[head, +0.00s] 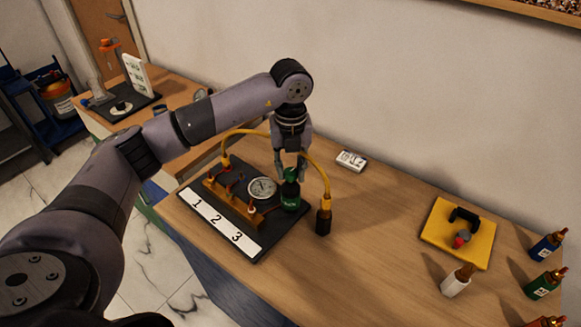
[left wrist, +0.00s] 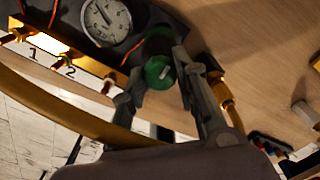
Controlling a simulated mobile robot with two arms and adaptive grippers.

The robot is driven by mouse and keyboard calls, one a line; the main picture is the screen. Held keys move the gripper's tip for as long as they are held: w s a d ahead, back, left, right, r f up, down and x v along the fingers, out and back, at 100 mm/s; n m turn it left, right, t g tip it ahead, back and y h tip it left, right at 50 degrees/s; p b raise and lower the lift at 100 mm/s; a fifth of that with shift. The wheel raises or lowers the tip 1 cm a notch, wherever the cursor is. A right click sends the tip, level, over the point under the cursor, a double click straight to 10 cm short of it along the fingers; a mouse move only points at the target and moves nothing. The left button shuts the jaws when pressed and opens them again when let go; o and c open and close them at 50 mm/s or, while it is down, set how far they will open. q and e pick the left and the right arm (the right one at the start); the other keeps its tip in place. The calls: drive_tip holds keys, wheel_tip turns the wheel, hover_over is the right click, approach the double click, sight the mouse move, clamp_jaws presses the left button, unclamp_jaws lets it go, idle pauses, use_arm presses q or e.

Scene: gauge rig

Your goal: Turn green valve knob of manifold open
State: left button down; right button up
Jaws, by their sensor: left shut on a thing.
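The green valve knob (head: 290,196) stands at the right side of the black manifold board (head: 272,238). In the left wrist view the green knob (left wrist: 159,73) has a white mark on its top. My left gripper (head: 290,170) points down from above, with its fingers shut on the knob; its fingers also show on both sides of the knob in the left wrist view (left wrist: 157,76). A round dial gauge (head: 262,188) sits beside the knob. My right gripper is out of view.
A yellow hose (head: 322,172) arches behind my gripper to a dark brass-topped fitting (head: 323,221). A small white display (head: 351,160) lies behind. The table between is clear.

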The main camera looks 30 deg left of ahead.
sight(290, 171)
use_arm(q)
drive_tip(key=c, duration=1.2)
unclamp_jaws()
drive_tip(key=shift+c, duration=0.2)
wheel_tip(290, 171, up, 12)
